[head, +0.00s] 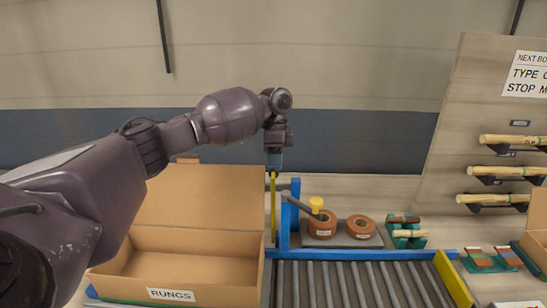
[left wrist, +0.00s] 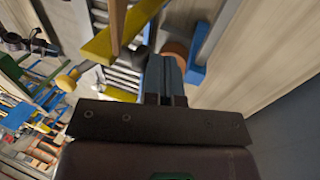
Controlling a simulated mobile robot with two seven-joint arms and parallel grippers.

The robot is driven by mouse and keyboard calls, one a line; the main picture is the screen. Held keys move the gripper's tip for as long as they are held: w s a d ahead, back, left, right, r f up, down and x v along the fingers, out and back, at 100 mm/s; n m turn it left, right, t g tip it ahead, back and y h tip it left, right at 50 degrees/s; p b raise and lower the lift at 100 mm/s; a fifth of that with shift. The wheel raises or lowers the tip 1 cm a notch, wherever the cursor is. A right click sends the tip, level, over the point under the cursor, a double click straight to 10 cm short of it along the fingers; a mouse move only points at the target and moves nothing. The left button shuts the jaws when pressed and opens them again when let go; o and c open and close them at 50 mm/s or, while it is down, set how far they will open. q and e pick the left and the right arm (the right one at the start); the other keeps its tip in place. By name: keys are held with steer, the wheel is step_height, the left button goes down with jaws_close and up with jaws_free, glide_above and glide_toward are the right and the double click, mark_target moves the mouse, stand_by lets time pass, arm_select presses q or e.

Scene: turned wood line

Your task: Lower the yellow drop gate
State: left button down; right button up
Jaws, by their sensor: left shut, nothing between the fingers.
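The yellow drop gate (head: 273,208) shows as a narrow upright yellow strip beside the blue frame at the left end of the roller conveyor. In the left wrist view a yellow bar (left wrist: 118,36), apparently the gate, lies beyond the fingers. My left gripper (head: 274,165) points down just above the strip, shut with nothing between its blue fingers, which also show in the left wrist view (left wrist: 166,75). I cannot tell whether they touch the gate. My right gripper is not in view.
An open cardboard box (head: 205,246) labelled RUNGS stands left of the conveyor (head: 350,284). A yellow bar (head: 453,280) crosses the conveyor's right end. A rack of wooden rods (head: 500,170) stands at right. The visible rollers are clear.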

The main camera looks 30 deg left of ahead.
arm_select(q)
steer(key=w+r+t+y+b, duration=0.1)
steer(key=w+r+b, duration=0.15)
steer(key=r, duration=0.35)
steer(key=w+r+b, duration=0.2)
steer(key=r+b, duration=0.1)
steer(key=r, duration=0.4)
steer(key=w+a+f+g+h+b, duration=0.1)
steer(key=w+a+f+g+b, duration=0.15)
steer(key=a+b, duration=0.3)
steer(key=s+d+f+b, duration=0.5)
steer(key=s+f, duration=0.1)
steer(key=f, duration=0.4)
steer(key=shift+s+d, duration=0.25)
steer(key=shift+s, duration=0.15)
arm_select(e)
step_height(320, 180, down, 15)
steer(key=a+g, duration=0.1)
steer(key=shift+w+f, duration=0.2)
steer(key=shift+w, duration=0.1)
